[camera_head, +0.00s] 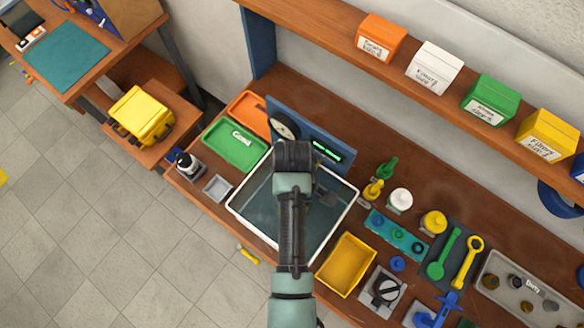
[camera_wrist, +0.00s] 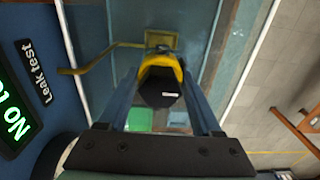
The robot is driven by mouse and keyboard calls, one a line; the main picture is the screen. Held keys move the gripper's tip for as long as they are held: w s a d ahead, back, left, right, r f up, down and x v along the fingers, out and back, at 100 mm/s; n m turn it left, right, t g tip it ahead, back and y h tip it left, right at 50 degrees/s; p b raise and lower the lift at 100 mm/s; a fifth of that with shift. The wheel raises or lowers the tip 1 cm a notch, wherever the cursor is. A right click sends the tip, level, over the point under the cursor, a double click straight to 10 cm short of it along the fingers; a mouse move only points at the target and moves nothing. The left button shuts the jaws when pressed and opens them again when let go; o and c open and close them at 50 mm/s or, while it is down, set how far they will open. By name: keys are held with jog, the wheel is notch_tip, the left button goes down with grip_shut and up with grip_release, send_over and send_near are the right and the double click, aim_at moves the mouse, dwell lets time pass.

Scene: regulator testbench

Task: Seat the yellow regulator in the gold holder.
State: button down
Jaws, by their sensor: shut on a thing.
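The yellow regulator (camera_wrist: 174,68), with a dark rounded end toward the camera, is between the two blue fingers of my gripper (camera_wrist: 162,72) in the wrist view. My gripper is shut on it. The gold holder (camera_wrist: 170,37) shows as a square just beyond the regulator in the wrist view. The regulator covers part of it, and I cannot tell whether they touch. In the head view my arm hangs over the white-rimmed tank (camera_head: 236,208) and hides the gripper, regulator and holder.
A bent yellow rod (camera_wrist: 100,50) runs beside the holder. A blue panel with a green-lit display (camera_head: 328,151) and round gauge (camera_head: 284,125) stands behind the tank. A yellow bin (camera_head: 346,264), green tray (camera_head: 236,146) and several coloured tools crowd the bench around it.

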jog(key=shift+f+b, duration=2.05)
jog(key=shift+f, duration=2.15)
dwell(3.8)
